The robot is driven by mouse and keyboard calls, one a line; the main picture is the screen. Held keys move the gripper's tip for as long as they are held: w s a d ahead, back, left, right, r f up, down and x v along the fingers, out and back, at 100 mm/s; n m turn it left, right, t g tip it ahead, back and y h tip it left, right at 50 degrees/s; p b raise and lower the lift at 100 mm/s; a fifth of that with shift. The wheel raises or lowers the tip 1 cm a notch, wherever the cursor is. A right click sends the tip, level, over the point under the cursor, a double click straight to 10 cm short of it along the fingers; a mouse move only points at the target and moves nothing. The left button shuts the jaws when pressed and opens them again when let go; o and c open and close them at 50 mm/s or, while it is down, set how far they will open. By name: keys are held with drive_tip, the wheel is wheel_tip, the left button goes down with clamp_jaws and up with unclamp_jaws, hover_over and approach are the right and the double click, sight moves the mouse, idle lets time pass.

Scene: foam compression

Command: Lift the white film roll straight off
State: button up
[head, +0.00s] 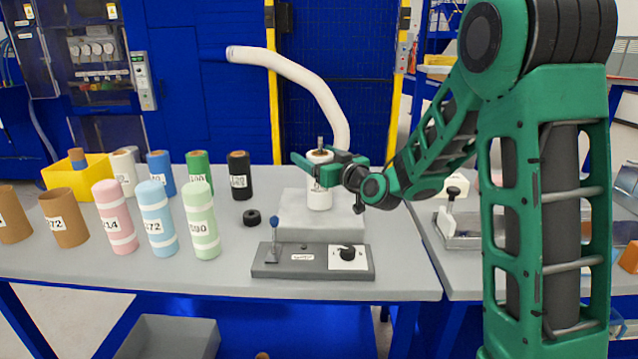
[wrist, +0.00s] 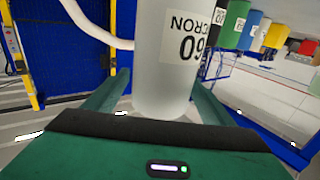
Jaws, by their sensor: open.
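The white film roll (head: 319,190) stands upright on a light grey block-like base (head: 292,212), with a metal spindle tip (head: 320,142) showing above its top. In the wrist view the roll (wrist: 165,85) fills the middle, with a label reading 60 and "CRON". My gripper (head: 325,168) comes in from the right at the roll's upper part. In the wrist view its two green fingers (wrist: 152,92) lie on either side of the roll and are open. Whether either finger touches the roll cannot be told.
A control box (head: 313,261) with a blue-knobbed lever and a black knob stands in front of the base. A black ring (head: 252,217) lies to its left. Pink (head: 115,217), blue (head: 157,218) and green (head: 201,220) rolls stand further left, before a yellow bin (head: 58,175). A white hose (head: 300,75) arches behind.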

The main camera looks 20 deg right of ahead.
drive_tip(key=shift+x, duration=0.95)
drive_tip(key=c, duration=1.9)
drive_tip(key=shift+o, duration=0.2)
drive_tip(key=shift+r, duration=0.1)
